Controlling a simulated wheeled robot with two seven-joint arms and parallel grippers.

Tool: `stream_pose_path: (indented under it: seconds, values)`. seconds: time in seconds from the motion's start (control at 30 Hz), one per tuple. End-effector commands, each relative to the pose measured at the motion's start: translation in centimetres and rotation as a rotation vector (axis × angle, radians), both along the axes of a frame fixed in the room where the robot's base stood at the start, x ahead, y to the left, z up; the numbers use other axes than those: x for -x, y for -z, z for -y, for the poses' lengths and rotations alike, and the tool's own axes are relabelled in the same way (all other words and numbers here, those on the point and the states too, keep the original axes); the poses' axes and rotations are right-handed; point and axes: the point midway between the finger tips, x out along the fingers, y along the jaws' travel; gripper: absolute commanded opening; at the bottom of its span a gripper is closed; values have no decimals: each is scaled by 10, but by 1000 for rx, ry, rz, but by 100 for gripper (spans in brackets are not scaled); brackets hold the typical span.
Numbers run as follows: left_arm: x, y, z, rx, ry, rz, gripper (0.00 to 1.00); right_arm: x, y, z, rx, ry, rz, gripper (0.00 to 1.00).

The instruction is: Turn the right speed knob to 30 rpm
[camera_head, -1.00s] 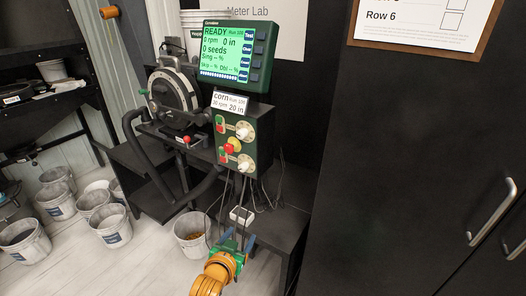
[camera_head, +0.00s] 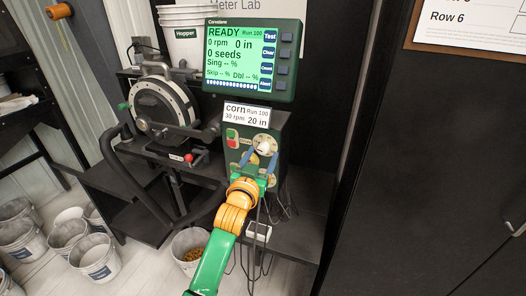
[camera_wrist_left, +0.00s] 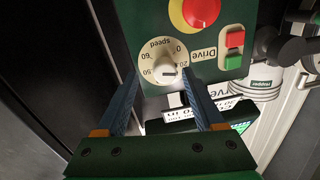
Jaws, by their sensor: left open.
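The upper speed knob (camera_head: 265,147) is a pale round knob on a numbered dial at the right of the dark green control box (camera_head: 236,160). In the left wrist view the knob (camera_wrist_left: 166,68) and its dial appear upside down. My left gripper (camera_head: 262,159) is open. Its two blue fingers reach toward the dial, one on each side of the knob; I cannot tell whether they touch it. The display (camera_head: 243,60) reads READY and 0 rpm. My right gripper is not in view.
A card (camera_head: 246,115) above the knob reads corn, 30 rpm, 20 in. Red and green drive buttons (camera_wrist_left: 233,50) and a red-yellow stop button (camera_wrist_left: 198,10) sit close by. The seed meter (camera_head: 163,105) stands left. A black cabinet (camera_head: 420,150) fills the right.

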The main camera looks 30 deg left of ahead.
Motion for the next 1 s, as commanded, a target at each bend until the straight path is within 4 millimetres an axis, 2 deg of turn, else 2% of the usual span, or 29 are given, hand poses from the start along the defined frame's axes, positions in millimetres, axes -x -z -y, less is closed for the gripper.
stream_pose_path:
  seconds: [0.13,0.4,0.67,1.0]
  values:
    - [-12,0,-4,0,0,-1,70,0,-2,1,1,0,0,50]
    - [-14,1,-4,0,0,0,70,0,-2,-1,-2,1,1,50]
    - [-13,1,-4,0,1,-1,0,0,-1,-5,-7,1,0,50]
    - [-13,1,-4,-40,0,-13,0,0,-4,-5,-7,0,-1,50]
